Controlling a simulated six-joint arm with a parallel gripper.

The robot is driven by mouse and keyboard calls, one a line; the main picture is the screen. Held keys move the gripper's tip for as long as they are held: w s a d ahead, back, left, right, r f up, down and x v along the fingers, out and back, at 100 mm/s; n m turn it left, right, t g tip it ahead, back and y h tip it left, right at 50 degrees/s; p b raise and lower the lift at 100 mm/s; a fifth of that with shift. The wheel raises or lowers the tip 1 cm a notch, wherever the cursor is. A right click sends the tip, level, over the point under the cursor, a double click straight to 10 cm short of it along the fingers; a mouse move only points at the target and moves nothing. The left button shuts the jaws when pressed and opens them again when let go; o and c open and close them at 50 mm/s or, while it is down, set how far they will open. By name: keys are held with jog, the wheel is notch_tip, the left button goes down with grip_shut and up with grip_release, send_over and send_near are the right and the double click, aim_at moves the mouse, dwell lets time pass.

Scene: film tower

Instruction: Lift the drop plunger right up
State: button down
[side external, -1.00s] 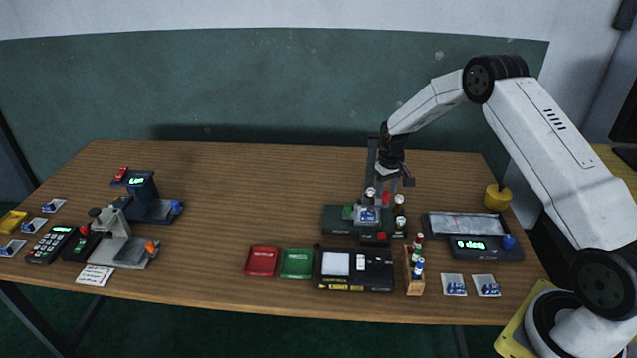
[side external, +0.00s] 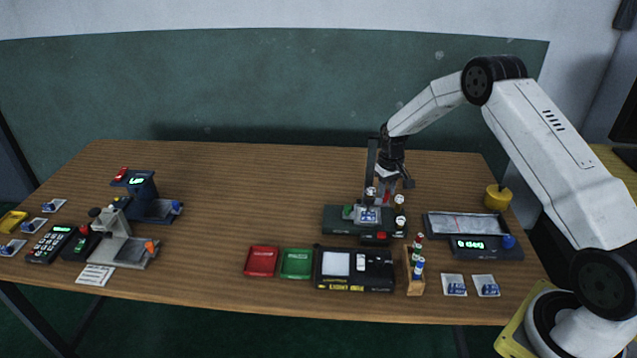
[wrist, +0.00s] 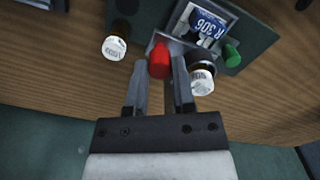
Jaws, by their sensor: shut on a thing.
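The film tower (side external: 340,222) is a dark green base with a dark upright, standing right of the table's middle. A blue and white labelled piece (side external: 368,214) sits on it and reads "R 306" in the wrist view (wrist: 203,25). The red knob (wrist: 159,60), which looks like the drop plunger, is between the fingers of my gripper (wrist: 162,68). In the side view my gripper (side external: 388,187) points down at the tower, and the red knob shows small and partly hidden there. My gripper is shut on the red knob. The plunger's height is hard to judge.
White-capped vials (side external: 400,200) stand close to my fingers, with one (wrist: 202,78) beside the right finger in the wrist view. A scale (side external: 480,245) stands to the right. A light box (side external: 354,285) and a vial rack (side external: 414,284) are in front. The table's middle is clear.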

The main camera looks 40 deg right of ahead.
notch_tip(320, 180, up, 12)
jog(key=shift+r, duration=0.2)
jog(key=c, duration=0.5)
grip_release()
dwell(1.6)
jog(key=shift+r, duration=2.5)
jog(key=shift+a, duration=0.1)
jog(key=s+a+f+n+t, duration=0.1)
jog(key=s+a, duration=0.5)
jog(key=s, duration=0.1)
jog(key=s+a+f+n, duration=0.1)
jog(key=s+a, duration=0.6)
jog(key=s, duration=0.1)
jog(key=s+a+f+n+t, duration=0.1)
jog(key=s+a, duration=0.6)
jog(key=s, duration=0.1)
jog(key=shift+a+f+t, duration=0.1)
jog(key=shift+f+t, duration=0.05)
jog(key=shift+t, duration=0.15)
